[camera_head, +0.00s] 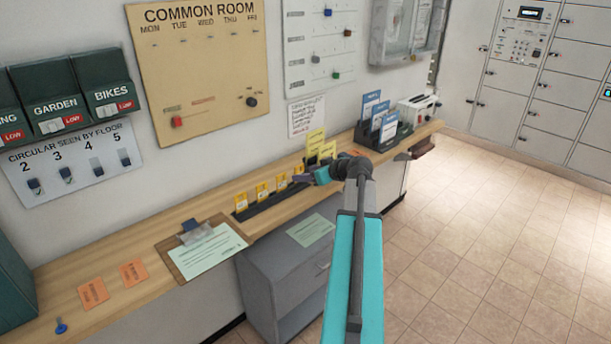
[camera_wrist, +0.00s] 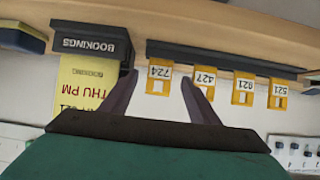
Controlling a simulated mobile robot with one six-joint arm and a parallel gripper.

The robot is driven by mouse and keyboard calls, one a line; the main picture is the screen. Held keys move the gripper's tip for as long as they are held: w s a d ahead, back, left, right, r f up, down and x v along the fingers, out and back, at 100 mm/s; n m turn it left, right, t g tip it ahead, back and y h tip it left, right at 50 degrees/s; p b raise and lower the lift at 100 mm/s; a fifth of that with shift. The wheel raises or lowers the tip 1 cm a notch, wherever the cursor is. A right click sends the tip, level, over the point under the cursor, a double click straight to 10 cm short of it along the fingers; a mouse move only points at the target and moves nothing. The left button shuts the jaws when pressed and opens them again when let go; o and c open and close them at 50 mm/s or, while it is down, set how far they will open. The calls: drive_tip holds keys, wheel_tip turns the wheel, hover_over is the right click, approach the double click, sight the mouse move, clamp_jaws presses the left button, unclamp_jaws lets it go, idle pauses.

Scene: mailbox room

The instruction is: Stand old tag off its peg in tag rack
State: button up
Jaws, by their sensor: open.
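A dark tag rack (camera_head: 268,204) stands on the wooden ledge with several yellow-and-white tags upright in a row. In the wrist view the rack (camera_wrist: 225,58) appears upside down, with tags reading 724 (camera_wrist: 159,74), 427 (camera_wrist: 203,78), one that seems to read 821 (camera_wrist: 243,91) and one that seems to read 521 (camera_wrist: 279,93). I cannot tell which is the old tag. My gripper (camera_wrist: 161,80) is open, its fingers on either side of tag 724 in the picture; contact cannot be told. In the head view my gripper (camera_head: 300,178) is at the rack's right end, partly covering it.
A black BOOKINGS holder (camera_wrist: 91,43) with a yellow slip stands beside the rack's 724 end. A clipboard (camera_head: 208,248) and orange slips (camera_head: 93,292) lie left along the ledge (camera_head: 60,285). A blue-card holder (camera_head: 383,130) is to the right. A grey cabinet (camera_head: 285,270) stands below.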

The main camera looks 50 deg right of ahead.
drive_tip(key=b+v, duration=0.2)
drive_tip(key=v, duration=1)
drive_tip(key=shift+f, duration=0.1)
idle(0.8)
